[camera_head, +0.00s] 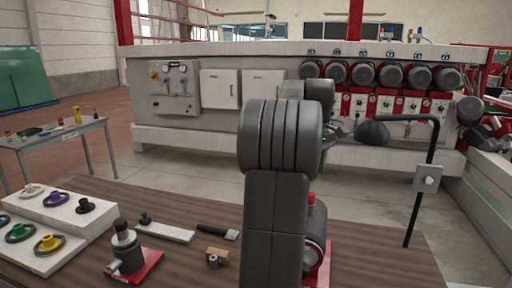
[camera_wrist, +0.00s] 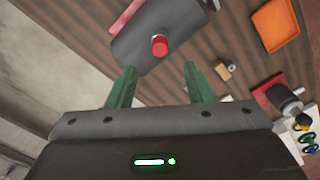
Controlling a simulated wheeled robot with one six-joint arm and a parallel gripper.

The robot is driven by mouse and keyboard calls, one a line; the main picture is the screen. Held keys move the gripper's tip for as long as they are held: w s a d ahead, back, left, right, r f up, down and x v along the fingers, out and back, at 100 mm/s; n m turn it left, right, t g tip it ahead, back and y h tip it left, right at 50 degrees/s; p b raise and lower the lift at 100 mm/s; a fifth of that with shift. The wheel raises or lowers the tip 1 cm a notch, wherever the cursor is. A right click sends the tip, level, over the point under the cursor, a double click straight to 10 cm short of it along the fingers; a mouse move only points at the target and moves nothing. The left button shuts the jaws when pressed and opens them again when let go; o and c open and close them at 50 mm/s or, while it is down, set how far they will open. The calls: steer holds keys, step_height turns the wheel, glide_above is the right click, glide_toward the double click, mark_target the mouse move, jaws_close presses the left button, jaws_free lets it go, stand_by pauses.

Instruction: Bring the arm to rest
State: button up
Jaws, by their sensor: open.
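My gripper (camera_wrist: 157,85) shows in the wrist view with its two green fingers spread apart and nothing between them. It hangs above the brown slatted table. Beyond the fingertips lies a dark grey cylindrical body with a red knob (camera_wrist: 159,45) on it. I cannot tell how far the fingers are from it. In the head view my dark grey arm stands upright in the middle and hides part of the table.
The slatted table (camera_head: 185,262) holds a stepped white rack (camera_head: 98,226) with coloured rings, a black cylinder on a red base (camera_head: 128,250) and small tools. An orange tray (camera_wrist: 274,33) shows in the wrist view. A black bent post (camera_head: 420,190) stands right. The large edger (camera_head: 225,117) stands behind.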

step_height(320, 180, down, 9)
steer(key=shift+r+p, duration=0.15)
steer(key=shift+p, duration=0.15)
step_height(320, 180, up, 5)
steer(key=p, duration=0.2)
steer(key=shift+r+p, duration=0.2)
steer(key=shift+p, duration=0.1)
steer(key=shift+s+f+b, duration=0.1)
steer(key=shift+f+b, duration=0.4)
steer(key=shift+b, duration=0.3)
steer(key=shift+r, duration=0.25)
